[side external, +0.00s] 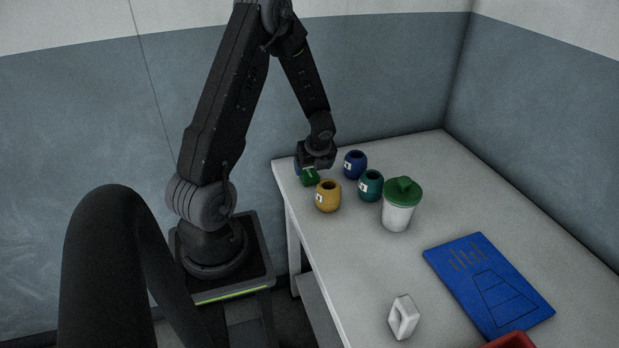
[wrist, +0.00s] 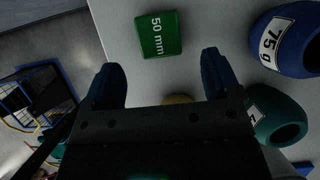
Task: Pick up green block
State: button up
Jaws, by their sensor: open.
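The green block (wrist: 158,35) lies on the white table near its edge, marked "50 mm" in white. In the wrist view it is just beyond my fingertips and roughly between their lines, not held. In the side view the green block (side external: 309,177) shows just below my gripper (side external: 313,165), partly covered by it. In the wrist view my gripper (wrist: 164,80) is open, its two dark blue fingers apart with nothing between the tips. I cannot tell the exact height of the fingers above the table.
A yellow pot (side external: 328,196), a teal pot (side external: 370,185) and a blue pot (side external: 355,164) stand close by on the table (side external: 345,270).

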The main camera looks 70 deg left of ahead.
aim_at(309, 173)
jog(key=shift+a+x, duration=0.15)
jog(key=shift+x, duration=1.25)
jog(key=shift+a+x, duration=0.15)
jog(key=shift+x, duration=1.3)
jog(key=shift+r, duration=0.1)
jog(key=shift+c, duration=0.4)
jog(key=c, duration=1)
jog(key=shift+o, duration=0.2)
jog(key=shift+r, duration=0.1)
